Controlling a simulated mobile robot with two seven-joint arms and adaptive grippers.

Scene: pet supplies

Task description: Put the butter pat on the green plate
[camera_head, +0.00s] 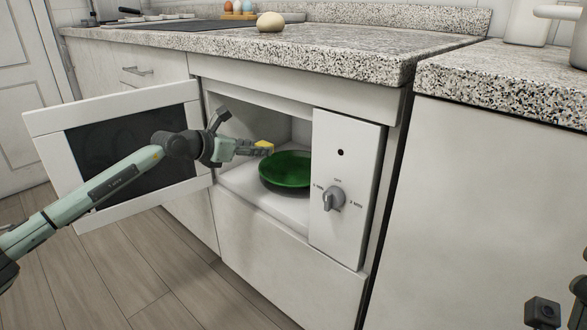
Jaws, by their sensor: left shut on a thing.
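The butter pat (264,146) is a small yellow block. My left gripper (262,149) is shut on it inside the open microwave. The green plate (287,172) is a round, shallow dish on the white microwave floor. The butter is above the plate's left rear edge, and it looks raised off the plate. The plate's right end is hidden behind the control panel. My right gripper does not show clearly; only a dark part of my body is at the lower right edge.
The microwave door (44,128) stands open to the left, behind my left arm. The control panel (345,235) with a grey knob (333,198) closes off the right side. The speckled counter (330,42) lies above, with a round yellowish item (270,22) on it.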

